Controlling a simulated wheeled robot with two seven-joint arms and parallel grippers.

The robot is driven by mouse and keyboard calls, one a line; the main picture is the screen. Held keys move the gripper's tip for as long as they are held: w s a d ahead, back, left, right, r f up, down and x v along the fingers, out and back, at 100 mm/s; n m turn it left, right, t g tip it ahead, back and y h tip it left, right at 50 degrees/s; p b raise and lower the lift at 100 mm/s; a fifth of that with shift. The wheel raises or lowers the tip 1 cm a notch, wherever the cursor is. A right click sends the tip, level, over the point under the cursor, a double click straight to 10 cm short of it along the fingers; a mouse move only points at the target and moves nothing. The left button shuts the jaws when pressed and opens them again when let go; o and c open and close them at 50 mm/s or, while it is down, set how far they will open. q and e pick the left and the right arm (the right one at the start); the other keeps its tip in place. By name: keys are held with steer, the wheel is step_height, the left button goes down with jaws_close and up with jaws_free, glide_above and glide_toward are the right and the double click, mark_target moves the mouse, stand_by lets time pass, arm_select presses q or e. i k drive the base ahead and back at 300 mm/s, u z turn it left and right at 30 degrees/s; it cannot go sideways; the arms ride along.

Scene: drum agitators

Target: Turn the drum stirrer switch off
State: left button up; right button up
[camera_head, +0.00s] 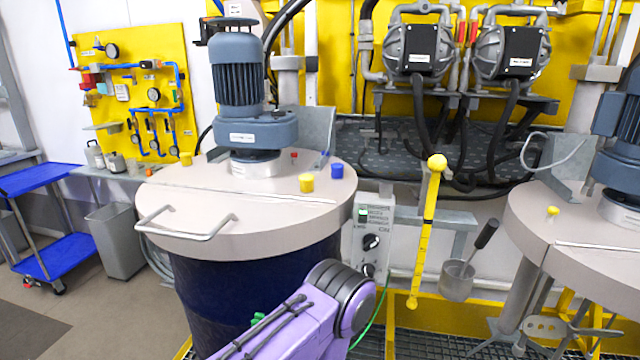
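The drum stirrer (240,75) is a blue-grey motor on the beige lid (270,215) of a dark blue drum (235,285). A grey control box (385,215) stands just right of the drum. It has a small green-lit element (362,215) and two dark rotary knobs, an upper one (371,241) and a lower one (367,270). The knob positions are too small to read surely. A purple arm link of mine, with a black joint, comes in from the bottom, in front of the drum and just below the knobs. Neither gripper shows.
A yellow rod (428,230) and a metal ladle (458,278) hang right of the control box. A second drum (590,225) stands at the far right. A grey bin (118,240) and a blue cart (50,225) stand left. Pumps (420,50) are behind.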

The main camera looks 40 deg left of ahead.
mark_target(370, 241)
steer(key=u, duration=0.85)
steer(key=k, duration=0.05)
steer(key=u, duration=0.65)
